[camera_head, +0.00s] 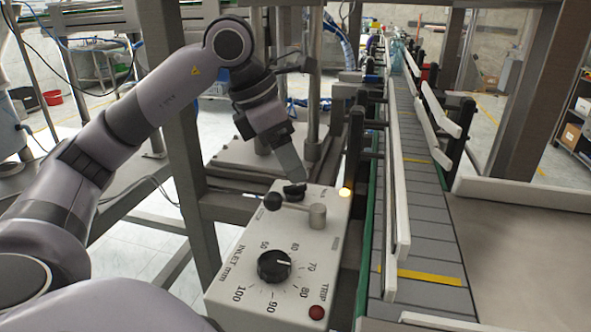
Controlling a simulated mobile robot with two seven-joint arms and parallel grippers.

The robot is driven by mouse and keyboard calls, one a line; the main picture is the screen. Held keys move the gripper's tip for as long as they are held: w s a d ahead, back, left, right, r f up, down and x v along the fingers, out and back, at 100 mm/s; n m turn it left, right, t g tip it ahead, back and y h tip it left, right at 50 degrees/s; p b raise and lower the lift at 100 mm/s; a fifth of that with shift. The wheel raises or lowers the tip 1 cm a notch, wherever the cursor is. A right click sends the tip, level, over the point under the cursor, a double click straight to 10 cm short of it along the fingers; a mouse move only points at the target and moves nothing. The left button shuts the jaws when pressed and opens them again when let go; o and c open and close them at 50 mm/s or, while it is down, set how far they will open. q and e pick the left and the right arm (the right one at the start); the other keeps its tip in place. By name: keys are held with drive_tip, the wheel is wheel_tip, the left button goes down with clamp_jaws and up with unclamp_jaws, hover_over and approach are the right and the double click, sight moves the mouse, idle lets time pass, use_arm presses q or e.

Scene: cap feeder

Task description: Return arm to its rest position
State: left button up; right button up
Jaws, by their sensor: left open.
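My left arm comes in from the left and reaches over a white control box (255,225). My left gripper (291,172) is at the box's far end, just above a small black knob (294,189). The fingers overlap in this view, and I cannot tell whether they touch the knob. I see nothing held in them. A lever with a black ball (272,201) and a metal hub (317,215) lies nearer. A large black dial (274,265) marked "INLET mm" points between 60 and 70. My right gripper is not in view.
Dark frame posts (178,130) stand behind my left arm.

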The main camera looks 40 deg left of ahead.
use_arm(q)
drive_tip(key=shift+v, duration=1.2)
